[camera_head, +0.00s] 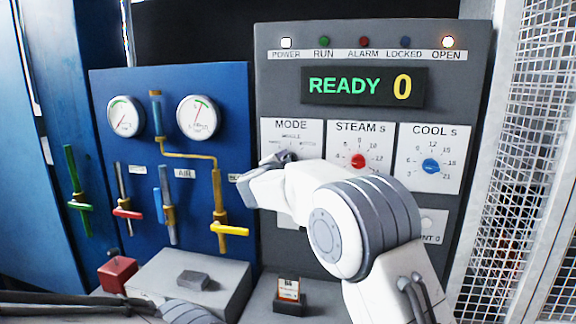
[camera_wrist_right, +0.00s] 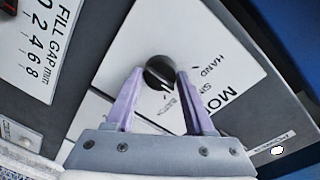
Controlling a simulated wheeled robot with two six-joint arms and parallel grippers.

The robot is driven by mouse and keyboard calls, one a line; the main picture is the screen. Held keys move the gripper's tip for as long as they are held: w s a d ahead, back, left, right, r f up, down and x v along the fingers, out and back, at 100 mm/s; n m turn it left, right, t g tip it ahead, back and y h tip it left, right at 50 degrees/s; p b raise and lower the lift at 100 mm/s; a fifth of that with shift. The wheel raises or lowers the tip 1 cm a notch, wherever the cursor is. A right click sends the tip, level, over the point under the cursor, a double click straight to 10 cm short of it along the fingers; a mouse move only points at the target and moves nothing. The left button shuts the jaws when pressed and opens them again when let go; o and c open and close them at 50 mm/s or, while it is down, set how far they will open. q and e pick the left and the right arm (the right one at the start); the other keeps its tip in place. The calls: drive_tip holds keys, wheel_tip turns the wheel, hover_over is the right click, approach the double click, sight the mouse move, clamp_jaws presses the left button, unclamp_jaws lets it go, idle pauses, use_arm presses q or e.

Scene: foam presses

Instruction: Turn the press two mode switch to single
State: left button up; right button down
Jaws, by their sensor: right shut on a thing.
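The mode switch is a round black knob (camera_wrist_right: 160,68) on the white MODE plate (camera_head: 308,135). In the wrist view the plate shows HAND, a partly hidden word starting "SI", and a small blurred word near the right finger. My right gripper (camera_wrist_right: 161,74) has its two purple fingers on either side of the knob, shut on it. In the head view my right gripper (camera_head: 278,161) covers the knob. My left gripper is not clearly in view.
Left are gauges (camera_head: 199,117) and coloured valve handles (camera_head: 230,230). A mesh guard (camera_head: 520,140) stands right.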

idle(0.3)
drive_tip(key=shift+c, duration=1.4)
unclamp_jaws()
drive_tip(key=b+v, duration=0.3)
drive_tip(key=v, duration=0.7)
drive_tip(key=shift+s+b, duration=0.25)
drive_tip(key=shift+b, duration=0.1)
drive_tip(key=shift+a, duration=0.1)
